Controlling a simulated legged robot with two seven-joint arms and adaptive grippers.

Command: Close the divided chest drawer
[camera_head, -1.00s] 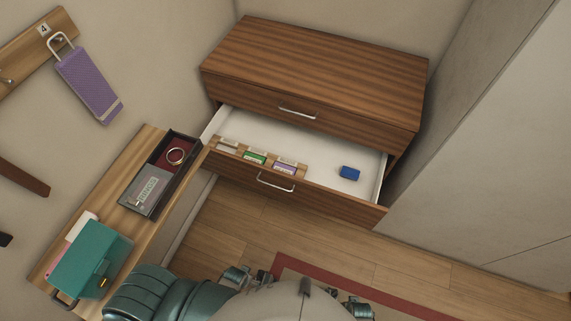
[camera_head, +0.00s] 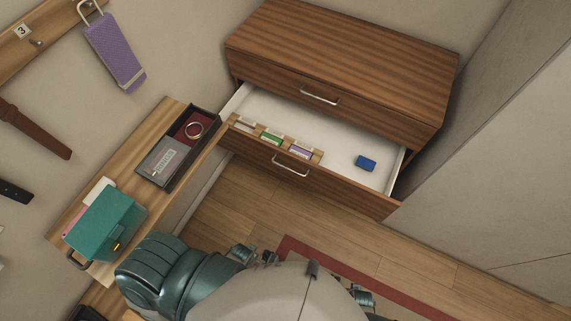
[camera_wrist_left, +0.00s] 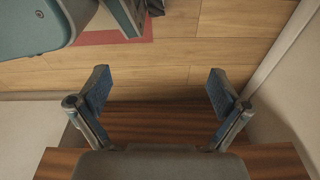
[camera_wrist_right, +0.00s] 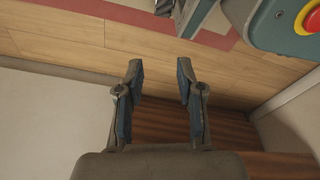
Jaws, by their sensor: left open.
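The wooden chest (camera_head: 340,55) stands at the back in the head view. My left gripper (camera_wrist_left: 160,85) is open and empty in the left wrist view. My right gripper (camera_wrist_right: 159,70) is open and empty, its fingers closer together. Both are apart from the drawer.
A narrow wooden shelf (camera_head: 138,187) at the left holds a black tray (camera_head: 194,147) with a ring and a teal box (camera_head: 104,222). A purple item (camera_head: 112,50) hangs from the wall rack. A pale wall (camera_head: 490,170) bounds the right. Wood floor (camera_head: 330,225) lies before the drawer.

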